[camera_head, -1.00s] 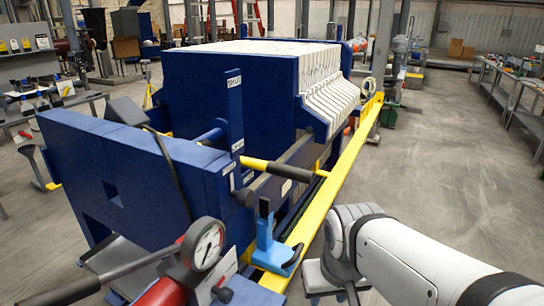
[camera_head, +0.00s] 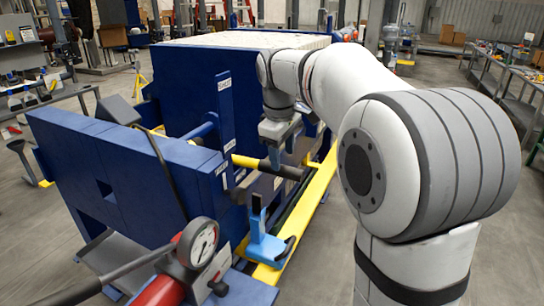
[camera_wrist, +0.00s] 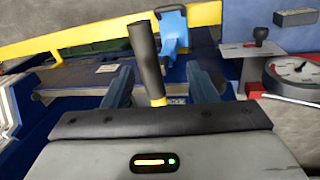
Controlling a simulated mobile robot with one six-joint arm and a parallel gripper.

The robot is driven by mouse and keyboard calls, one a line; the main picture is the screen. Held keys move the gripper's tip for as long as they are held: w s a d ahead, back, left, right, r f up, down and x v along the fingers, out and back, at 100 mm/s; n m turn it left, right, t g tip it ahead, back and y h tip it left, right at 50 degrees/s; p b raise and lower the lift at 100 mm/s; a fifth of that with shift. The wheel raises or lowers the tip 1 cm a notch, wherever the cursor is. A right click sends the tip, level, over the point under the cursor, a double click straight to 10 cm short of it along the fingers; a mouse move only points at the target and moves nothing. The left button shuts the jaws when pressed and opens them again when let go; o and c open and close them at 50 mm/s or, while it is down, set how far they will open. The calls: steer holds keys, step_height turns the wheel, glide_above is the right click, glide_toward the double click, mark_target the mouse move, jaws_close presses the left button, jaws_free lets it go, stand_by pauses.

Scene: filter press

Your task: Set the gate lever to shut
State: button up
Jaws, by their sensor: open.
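The gate lever (camera_head: 243,161) is a yellow bar with a black grip. It lies nearly level, pointing right from a tall blue post (camera_head: 226,120) with one label near the top and one low down; I cannot read them surely. My gripper (camera_head: 281,153) points down just over the grip end. In the wrist view, my gripper (camera_wrist: 160,74) is open, one finger on each side of the lever, whose black grip (camera_wrist: 145,55) and yellow stem (camera_wrist: 157,101) show between them. I cannot tell whether a finger touches it.
A pressure gauge (camera_head: 199,240) on a red cylinder is at the front left. The blue press frame (camera_head: 110,170) fills the left.

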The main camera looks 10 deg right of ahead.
steer(key=w, duration=0.1)
steer(key=w+n, duration=0.1)
steer(key=shift+w+a+r, duration=0.2)
steer(key=shift+w+r, duration=0.2)
steer(key=f, duration=0.4)
steer(key=w+f, duration=0.1)
steer(key=f, duration=0.2)
steer(key=shift+w+d+f, duration=0.1)
steer(key=shift+d, duration=0.3)
steer(key=shift+c, duration=0.4)
jaws_close()
